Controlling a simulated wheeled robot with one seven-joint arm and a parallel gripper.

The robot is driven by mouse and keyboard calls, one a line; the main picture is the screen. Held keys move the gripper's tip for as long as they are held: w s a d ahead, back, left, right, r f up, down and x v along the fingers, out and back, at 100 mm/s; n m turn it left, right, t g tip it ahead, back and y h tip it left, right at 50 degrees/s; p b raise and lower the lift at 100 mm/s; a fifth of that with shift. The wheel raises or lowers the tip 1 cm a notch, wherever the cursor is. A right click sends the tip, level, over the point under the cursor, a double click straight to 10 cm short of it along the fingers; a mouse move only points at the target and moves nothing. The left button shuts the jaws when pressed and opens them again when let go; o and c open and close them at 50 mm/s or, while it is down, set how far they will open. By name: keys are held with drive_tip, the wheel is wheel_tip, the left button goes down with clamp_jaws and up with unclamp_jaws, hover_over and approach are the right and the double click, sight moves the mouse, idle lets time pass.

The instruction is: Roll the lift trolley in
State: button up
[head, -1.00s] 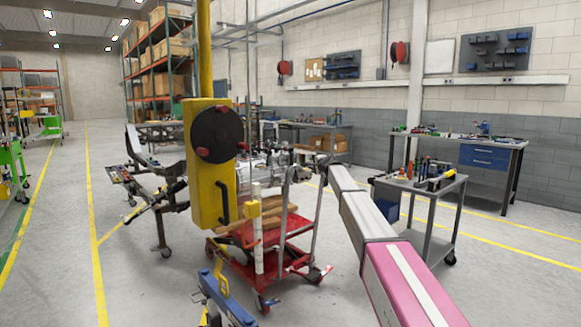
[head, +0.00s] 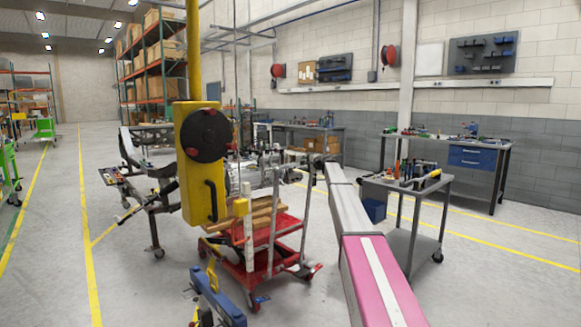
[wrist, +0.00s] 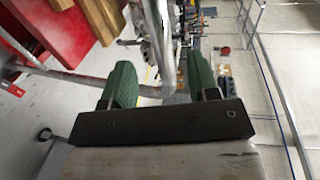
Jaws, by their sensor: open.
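The lift trolley has a red base (head: 290,262) on casters, with wooden blocks (head: 262,212) on top and a grey tubular handle (head: 306,212) rising at its right side. It stands on the floor beside the yellow post unit. My gripper (wrist: 160,82) has two green fingers, set apart. In the wrist view a bent grey tube of the handle (wrist: 155,91) crosses the space at the fingers; I cannot tell whether it touches them. In the head view my arm reaches to the top of the handle, and the fingers are too small to make out.
A yellow column unit (head: 200,170) with a black disc stands in front of the trolley's left side. A chassis frame (head: 150,185) is behind it. A grey tool cart (head: 408,205) stands close on the right of my arm. The left aisle floor is clear.

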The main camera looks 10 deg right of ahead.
drive_tip(key=x, duration=0.9)
drive_tip(key=shift+w, duration=0.2)
drive_tip(key=shift+c, duration=0.4)
